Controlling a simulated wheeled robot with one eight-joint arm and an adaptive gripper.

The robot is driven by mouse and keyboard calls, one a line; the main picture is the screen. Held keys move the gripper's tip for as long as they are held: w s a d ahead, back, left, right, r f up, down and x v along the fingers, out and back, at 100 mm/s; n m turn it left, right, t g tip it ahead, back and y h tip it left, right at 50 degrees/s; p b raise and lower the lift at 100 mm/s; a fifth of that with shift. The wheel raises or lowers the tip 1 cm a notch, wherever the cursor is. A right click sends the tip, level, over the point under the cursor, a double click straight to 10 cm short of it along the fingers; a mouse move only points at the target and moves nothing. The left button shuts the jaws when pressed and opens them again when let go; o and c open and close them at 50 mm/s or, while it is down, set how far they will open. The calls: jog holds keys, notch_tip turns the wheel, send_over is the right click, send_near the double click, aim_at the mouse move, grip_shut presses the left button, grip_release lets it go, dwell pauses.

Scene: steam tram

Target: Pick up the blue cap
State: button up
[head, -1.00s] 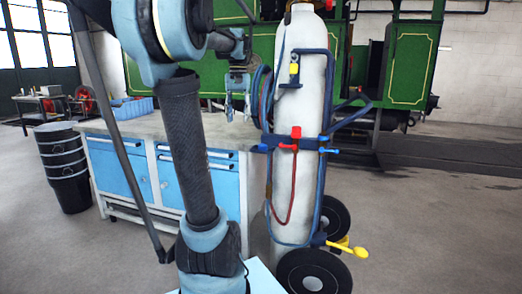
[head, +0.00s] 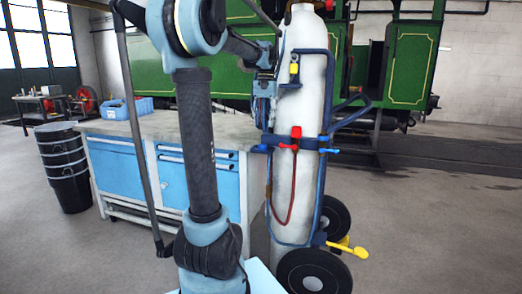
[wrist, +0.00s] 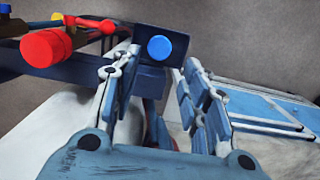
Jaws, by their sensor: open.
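The blue cap (wrist: 159,48) is a small round bright-blue disc on the end of a dark blue bar of the gas cylinder trolley, in the wrist view. My gripper (wrist: 160,62) is open and empty. The cap shows in the gap between its two fingertips, a little beyond them, with no visible contact. In the head view my gripper (head: 264,122) hangs beside the left side of the white cylinder (head: 299,200), over the bench's right end. The cap is too small to make out surely in the head view.
A red knob (wrist: 45,48) and hoses sit close to my left finger. The trolley frame (head: 327,200) surrounds the cylinder. A workbench (head: 130,125) with blue drawers and a blue crate (head: 115,110) stands left. Black buckets (head: 65,165) stand farther left. Open floor lies right.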

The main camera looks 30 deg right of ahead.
aim_at(263, 145)
jog(key=shift+s+a+f, duration=0.1)
jog(key=shift+a+f, duration=0.05)
jog(key=shift+f, duration=1.4)
jog(key=shift+s+a+f, duration=0.15)
jog(key=shift+f, duration=1.4)
jog(key=shift+s+a+f, duration=0.1)
jog(key=shift+a+f, duration=0.05)
jog(key=shift+f, duration=1.4)
jog(key=shift+c, duration=0.5)
jog(key=c, duration=0.5)
